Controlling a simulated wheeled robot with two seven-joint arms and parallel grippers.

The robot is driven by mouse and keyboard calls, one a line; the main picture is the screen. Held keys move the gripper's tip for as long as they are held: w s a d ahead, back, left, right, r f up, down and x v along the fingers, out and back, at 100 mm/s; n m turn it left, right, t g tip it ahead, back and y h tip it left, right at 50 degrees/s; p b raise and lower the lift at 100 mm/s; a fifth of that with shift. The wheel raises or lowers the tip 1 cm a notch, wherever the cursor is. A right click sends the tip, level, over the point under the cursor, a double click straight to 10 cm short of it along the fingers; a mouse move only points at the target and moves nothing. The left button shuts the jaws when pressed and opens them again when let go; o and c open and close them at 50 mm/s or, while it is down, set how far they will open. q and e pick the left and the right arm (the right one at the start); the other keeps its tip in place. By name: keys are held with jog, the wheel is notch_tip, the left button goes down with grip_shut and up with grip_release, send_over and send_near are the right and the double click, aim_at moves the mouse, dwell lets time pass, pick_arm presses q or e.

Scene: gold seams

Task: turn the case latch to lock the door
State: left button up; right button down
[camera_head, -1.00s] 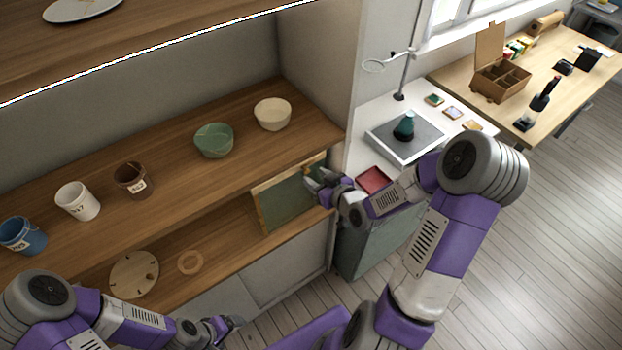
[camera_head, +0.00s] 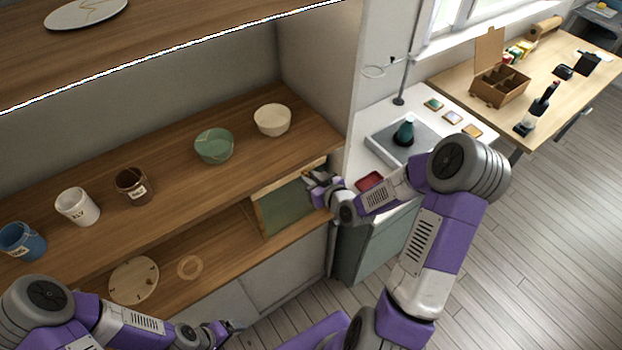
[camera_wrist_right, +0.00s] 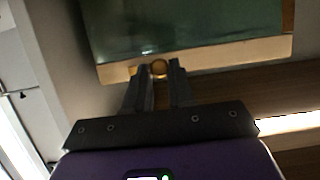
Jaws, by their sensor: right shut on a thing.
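The case door (camera_head: 285,207), a greenish glass pane in a light wood frame, stands under the shelf at the right end of the cabinet. In the right wrist view the door (camera_wrist_right: 190,25) fills the top, and a small round brass latch (camera_wrist_right: 159,68) sits on its frame edge. My right gripper (camera_head: 315,180) is at the door's right edge; in the wrist view its fingers (camera_wrist_right: 160,75) are shut on the latch, one on each side. In the head view the gripper hides the latch. My left gripper (camera_head: 225,328) is low, away from the door; its fingers are too small to read.
A green bowl (camera_head: 214,146), a cream bowl (camera_head: 272,120) and several cups stand on the wooden shelf (camera_head: 180,190) above the door. A wooden disc (camera_head: 134,280) and ring (camera_head: 190,267) lie on the lower shelf. A red tray (camera_head: 369,181) lies on the white counter near my right arm.

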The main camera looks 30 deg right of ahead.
dwell(0.3)
jog(key=shift+d+m+y+p, duration=0.2)
jog(key=shift+m+y+p, duration=0.5)
jog(key=shift+m+p, duration=0.15)
jog(key=shift+d+m+y+p, duration=0.15)
jog(key=shift+m+y+p, duration=0.75)
jog(key=shift+m+p, duration=0.3)
jog(key=shift+m+y+p, duration=0.3)
jog(key=shift+m+p, duration=0.2)
jog(key=shift+m, duration=0.15)
jog(key=m+t+y, duration=0.1)
jog(key=m, duration=0.2)
jog(key=f+m+t+y+b, duration=0.1)
jog(key=m+y, duration=0.1)
jog(key=m, duration=0.2)
jog(key=shift+d+f+m, duration=0.15)
jog(key=shift+d+m, duration=0.05)
jog(key=shift+m, duration=0.1)
jog(key=shift+m+t, duration=0.3)
